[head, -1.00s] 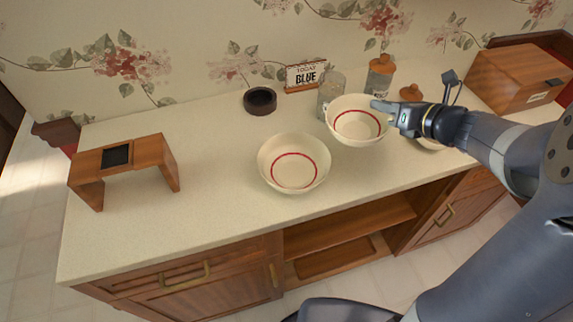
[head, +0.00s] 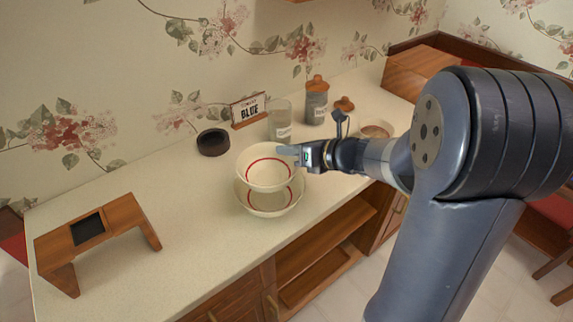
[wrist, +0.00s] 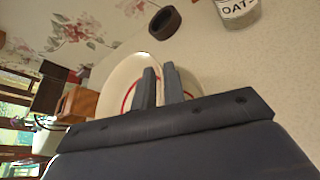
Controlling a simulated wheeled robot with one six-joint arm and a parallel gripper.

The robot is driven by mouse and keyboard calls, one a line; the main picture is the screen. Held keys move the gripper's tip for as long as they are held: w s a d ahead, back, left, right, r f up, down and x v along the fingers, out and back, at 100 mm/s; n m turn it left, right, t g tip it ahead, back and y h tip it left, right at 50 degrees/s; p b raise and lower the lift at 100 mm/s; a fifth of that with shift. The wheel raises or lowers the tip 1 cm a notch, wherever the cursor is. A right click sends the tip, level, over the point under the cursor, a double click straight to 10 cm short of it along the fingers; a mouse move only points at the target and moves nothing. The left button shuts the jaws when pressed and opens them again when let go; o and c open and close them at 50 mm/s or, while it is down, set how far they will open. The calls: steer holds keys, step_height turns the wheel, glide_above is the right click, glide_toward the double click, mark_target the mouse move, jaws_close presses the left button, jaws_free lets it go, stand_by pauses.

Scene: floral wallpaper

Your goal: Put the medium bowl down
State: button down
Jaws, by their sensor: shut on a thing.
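The medium bowl (head: 262,180), cream with a red ring inside, is in my gripper (head: 290,151). My gripper is shut on its right rim. A larger cream bowl (head: 268,211) with a red ring stands on the counter directly below. In the head view the held bowl overlaps the back part of the larger one; I cannot tell whether they touch. In the wrist view the two fingers (wrist: 159,78) pinch the rim of the medium bowl (wrist: 118,82), and part of the larger bowl shows behind them.
Another bowl (head: 378,130) sits beyond my arm. A wooden stand (head: 97,238) is at left; the counter between is clear.

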steer(key=shift+f, duration=1.7)
steer(key=shift+f+b, duration=0.15)
steer(key=shift+b, duration=0.15)
steer(key=shift+f+b, duration=0.45)
steer(key=shift+f, duration=0.1)
steer(key=c, duration=1.5)
jaws_free()
steer(key=shift+r, duration=0.1)
